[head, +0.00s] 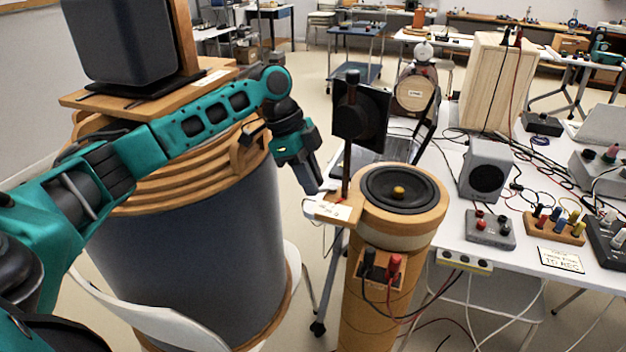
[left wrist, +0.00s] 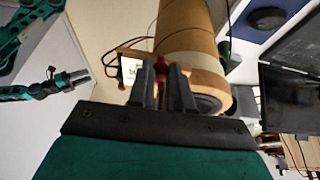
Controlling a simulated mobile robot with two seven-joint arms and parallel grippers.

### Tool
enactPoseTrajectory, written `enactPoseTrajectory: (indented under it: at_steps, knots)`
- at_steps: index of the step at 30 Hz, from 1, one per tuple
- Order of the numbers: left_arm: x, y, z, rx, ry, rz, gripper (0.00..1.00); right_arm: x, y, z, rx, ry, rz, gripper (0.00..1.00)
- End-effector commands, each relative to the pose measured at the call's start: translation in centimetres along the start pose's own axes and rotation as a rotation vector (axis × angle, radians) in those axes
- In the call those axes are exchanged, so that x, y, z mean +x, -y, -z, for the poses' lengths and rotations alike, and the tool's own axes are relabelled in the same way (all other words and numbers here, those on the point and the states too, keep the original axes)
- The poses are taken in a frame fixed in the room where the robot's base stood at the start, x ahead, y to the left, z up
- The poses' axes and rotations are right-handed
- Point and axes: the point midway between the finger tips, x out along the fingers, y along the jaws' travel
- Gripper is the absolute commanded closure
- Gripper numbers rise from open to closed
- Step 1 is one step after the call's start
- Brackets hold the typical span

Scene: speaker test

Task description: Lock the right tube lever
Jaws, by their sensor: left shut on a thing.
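The right tube (head: 395,235) is an orange-brown upright cylinder with a black speaker in its top. It also shows in the left wrist view (left wrist: 188,35). A wooden bracket (head: 352,208) with a white label juts from its left side. My left gripper (head: 315,188) points down beside this bracket. In the left wrist view its fingers (left wrist: 166,88) are shut on a small red-tipped lever (left wrist: 160,62), mostly hidden between them. A second red knob (left wrist: 121,87) shows just left of the fingers. My right gripper (left wrist: 76,77) shows small in the left wrist view, apart from the tube.
A wide grey drum (head: 195,255) with wooden rings stands at left under my arm. A dark post and panel (head: 375,115) rise behind the tube. Red and black terminals (head: 382,265) sit on the tube's front. The white table (head: 480,265) at right holds boxes and cables.

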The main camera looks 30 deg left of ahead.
Motion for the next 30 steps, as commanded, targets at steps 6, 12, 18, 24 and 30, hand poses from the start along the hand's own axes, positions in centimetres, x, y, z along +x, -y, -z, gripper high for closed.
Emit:
enactPoseTrajectory:
  at_steps: [6, 12, 18, 24, 30]
  knots:
    - [-0.2, 0.9, -0.2, 0.188, -0.004, -0.077, 1.0, 0.0, 0.0, 0.0, 0.0, 0.0, 0.0, 0.52]
    - [-0.3, 1.6, -0.4, 0.349, -0.003, -0.144, 1.0, 0.0, 0.0, 0.0, 0.0, 0.0, 0.0, 0.52]
    - [-0.3, 2.2, -0.5, 0.476, -0.002, -0.196, 1.0, 0.0, 0.0, 0.0, 0.0, 0.0, 0.0, 0.52]
    - [-0.3, 2.6, -0.5, 0.561, -0.001, -0.23, 1.0, 0.0, 0.0, 0.0, 0.001, 0.0, 0.0, 0.52]
    - [-0.3, 2.8, -0.5, 0.602, 0.001, -0.247, 1.0, 0.0, 0.0, 0.0, 0.001, 0.0, 0.0, 0.52]
